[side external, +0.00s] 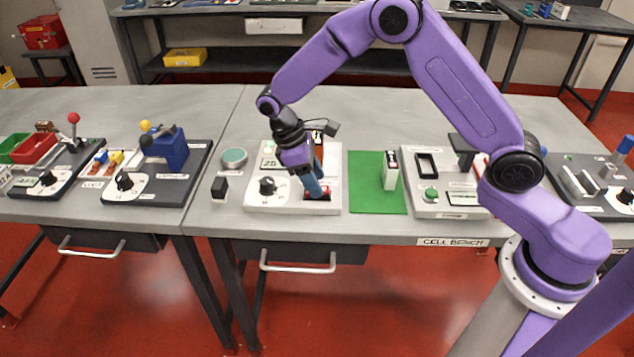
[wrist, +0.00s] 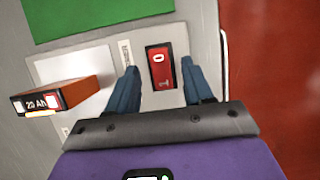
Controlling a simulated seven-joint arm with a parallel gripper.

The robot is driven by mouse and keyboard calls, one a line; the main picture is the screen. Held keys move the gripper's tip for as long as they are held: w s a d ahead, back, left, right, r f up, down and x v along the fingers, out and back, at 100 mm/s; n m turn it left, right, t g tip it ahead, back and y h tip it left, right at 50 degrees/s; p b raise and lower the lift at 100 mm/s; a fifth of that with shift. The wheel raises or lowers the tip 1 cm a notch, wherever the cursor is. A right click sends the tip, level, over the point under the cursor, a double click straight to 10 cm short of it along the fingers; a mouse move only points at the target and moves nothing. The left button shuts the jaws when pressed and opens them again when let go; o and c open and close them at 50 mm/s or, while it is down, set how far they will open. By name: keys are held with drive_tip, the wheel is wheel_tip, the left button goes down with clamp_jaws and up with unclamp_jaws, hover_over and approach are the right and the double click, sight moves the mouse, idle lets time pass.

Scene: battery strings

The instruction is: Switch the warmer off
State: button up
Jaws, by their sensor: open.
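The warmer, a white flat unit (side external: 255,201), stands on the bench in the side external view with a black dial (side external: 267,185) at its front left. Its red rocker switch (wrist: 161,68), marked 0 and 1 in a black frame, shows clearly in the wrist view. I cannot tell which side of the rocker is pressed in. My gripper (wrist: 160,74) is open, with its blue fingers on either side of the switch and nothing between them but the switch below. In the side external view, my gripper (side external: 318,194) points down at the unit's front right and partly hides the switch.
An orange-and-black battery marked 20 Ah (wrist: 55,97) stands upright on the unit, close to the fingers. A green mat (side external: 370,200) with a white-and-black block (side external: 390,170) lies to the right. A black block (side external: 219,188) and a round tin (side external: 234,158) are to the left.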

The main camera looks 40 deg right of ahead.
drive_tip(key=shift+x, duration=0.85)
clamp_jaws()
drive_tip(key=shift+s+d+t+y, duration=0.2)
drive_tip(key=shift+t+y, duration=0.6)
drive_tip(key=shift+s+d+t+y, duration=0.15)
drive_tip(key=shift+t+y, duration=0.65)
